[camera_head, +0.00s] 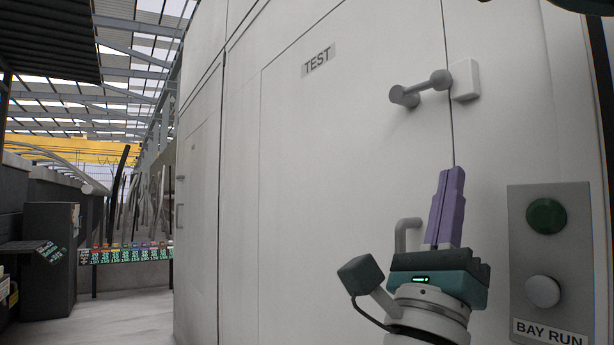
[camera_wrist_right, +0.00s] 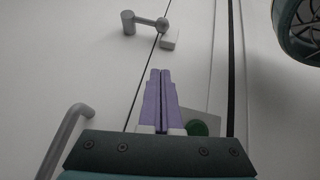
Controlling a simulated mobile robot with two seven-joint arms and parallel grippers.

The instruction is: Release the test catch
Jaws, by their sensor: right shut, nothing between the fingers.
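The catch (camera_head: 420,88) is a grey bar with a round end at the left and a knob at the right, high on a white door (camera_head: 330,170) marked TEST. Its right end lies across the door seam, close to a white block (camera_head: 466,80). The catch also shows in the wrist view (camera_wrist_right: 144,22), with the block (camera_wrist_right: 170,39) at its right end. My right gripper (camera_head: 452,172) has purple fingers pointing up, shut and empty, below the catch and apart from it. Its fingertips also show in the wrist view (camera_wrist_right: 160,74). My left gripper is out of view.
A grey door handle (camera_head: 401,232) stands just left of my right gripper, partly hidden by it. A BAY RUN panel (camera_head: 530,225) with a green button (camera_head: 546,215) and a pale button (camera_head: 542,291) is at the right. Open floor (camera_head: 110,310) shows at the left.

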